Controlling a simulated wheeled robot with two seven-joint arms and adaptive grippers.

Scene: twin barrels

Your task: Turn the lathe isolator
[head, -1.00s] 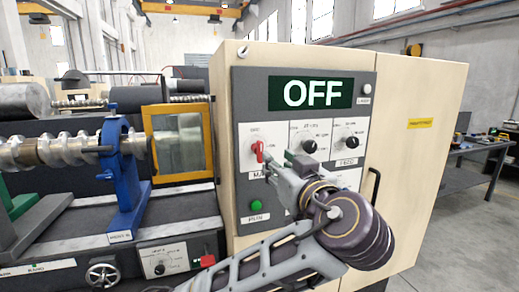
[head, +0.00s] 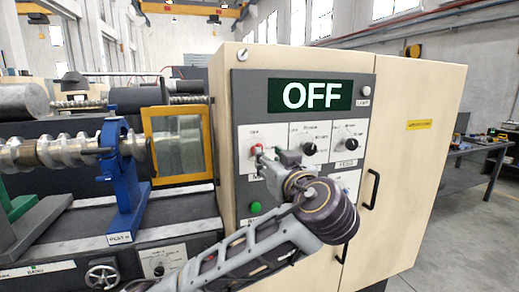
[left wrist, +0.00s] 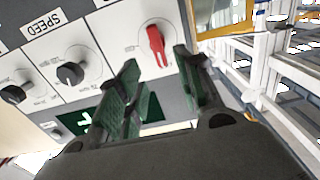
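The lathe isolator is a red rotary handle (head: 257,150) on a white plate, at the left of the grey control panel (head: 245,95). The display (head: 310,95) above it reads OFF. In the left wrist view the red handle (left wrist: 157,45) is fully in sight, just beyond the fingertips. My left gripper (head: 268,160) is in front of the handle, its tips close to its lower part. In the left wrist view its green-padded fingers (left wrist: 160,75) are apart with nothing between them. Contact with the handle cannot be told. My right gripper is not in view.
Two black knobs (head: 309,149) (head: 351,143) sit right of the handle, and a green button (head: 255,209) below it. A black door handle (head: 373,189) projects from the cabinet. The lathe with its blue steady rest (head: 125,180) stands at the left.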

